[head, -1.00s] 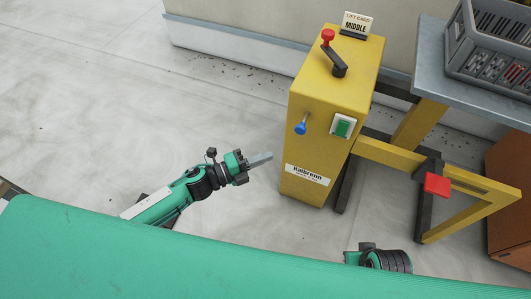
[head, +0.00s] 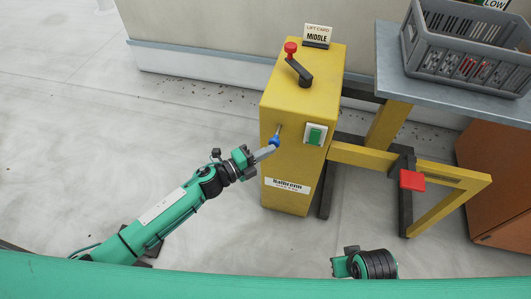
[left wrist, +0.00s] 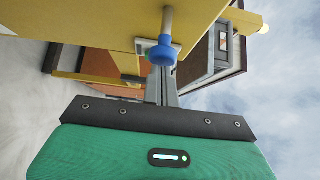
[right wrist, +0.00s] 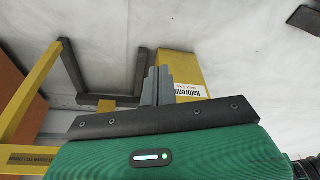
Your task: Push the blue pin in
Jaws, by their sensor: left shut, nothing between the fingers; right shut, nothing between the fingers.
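The blue pin (head: 274,140) sticks out on a metal rod from the front of the yellow post (head: 290,165). In the left wrist view the blue pin (left wrist: 163,52) shows just ahead of the fingers, with its rod leading up to the yellow face. My left gripper (head: 265,153) is shut and empty, its fingertips right at the blue knob; I cannot tell whether they touch. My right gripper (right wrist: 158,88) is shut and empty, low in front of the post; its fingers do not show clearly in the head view.
The post also carries a green button (head: 315,135), a red-knobbed lever (head: 297,64) and a "MIDDLE" card (head: 317,36). A grey crate (head: 465,85) stands on a lift table (head: 390,65) at right. A red pedal (head: 412,180) sits below it.

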